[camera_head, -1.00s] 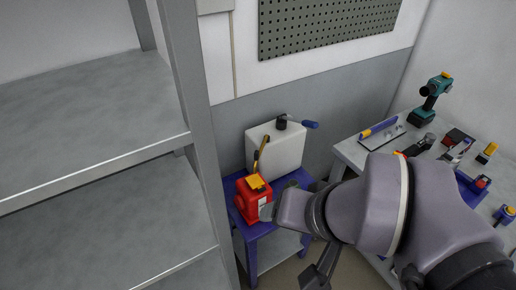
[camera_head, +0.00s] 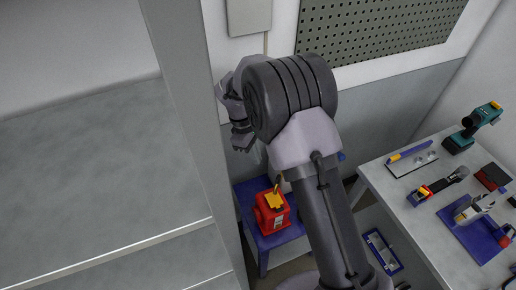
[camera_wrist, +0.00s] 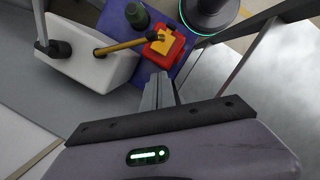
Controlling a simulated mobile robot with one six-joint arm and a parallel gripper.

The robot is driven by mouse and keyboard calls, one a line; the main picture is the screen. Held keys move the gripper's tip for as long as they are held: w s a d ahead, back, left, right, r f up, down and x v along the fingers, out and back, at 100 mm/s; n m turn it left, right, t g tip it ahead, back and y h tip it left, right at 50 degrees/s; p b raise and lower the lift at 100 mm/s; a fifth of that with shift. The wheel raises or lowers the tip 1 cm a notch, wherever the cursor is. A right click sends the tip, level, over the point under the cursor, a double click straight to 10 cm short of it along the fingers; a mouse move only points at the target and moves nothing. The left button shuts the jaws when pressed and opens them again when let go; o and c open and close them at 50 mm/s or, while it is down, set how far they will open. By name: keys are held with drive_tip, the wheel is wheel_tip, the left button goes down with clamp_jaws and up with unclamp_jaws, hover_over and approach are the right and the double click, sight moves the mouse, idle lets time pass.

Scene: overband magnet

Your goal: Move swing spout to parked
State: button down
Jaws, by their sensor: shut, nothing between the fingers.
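The swing spout is a thin gold-yellow tube (camera_wrist: 128,44) in the wrist view. It runs from a dark pivot on a white tank (camera_wrist: 88,72) to above the yellow-topped red can (camera_wrist: 178,50). In the head view only a short piece of the spout (camera_head: 278,181) shows above the red can (camera_head: 270,218); my arm hides most of the tank. My gripper (camera_head: 243,142) is raised above the stand, apart from the spout. In the wrist view my gripper (camera_wrist: 158,82) is shut and empty, its fingers pointing toward the red can.
The tank also has a black-capped grey lever (camera_wrist: 41,28). A dark green cylinder (camera_wrist: 137,15) stands beside the can. A grey shelf (camera_head: 90,160) is at left, and a tool-covered workbench (camera_head: 430,220) at right.

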drive_tip(key=s+d+f+b, duration=0.1)
drive_tip(key=s+d+f, duration=0.1)
drive_tip(key=d+f, duration=0.2)
drive_tip(key=shift+d+f, duration=0.4)
drive_tip(key=shift+f, duration=0.25)
drive_tip(key=shift+s+d, duration=0.1)
drive_tip(key=shift+s, duration=0.05)
drive_tip(key=s+d+n+t+p, duration=0.1)
drive_tip(key=d+n+p, duration=0.4)
drive_tip(key=d+n, duration=0.6)
drive_tip(key=shift+s+d+n+t, duration=0.3)
drive_tip(key=shift+d+n+t, duration=0.1)
drive_tip(key=shift+d+t, duration=0.6)
drive_tip(key=shift+d, duration=0.15)
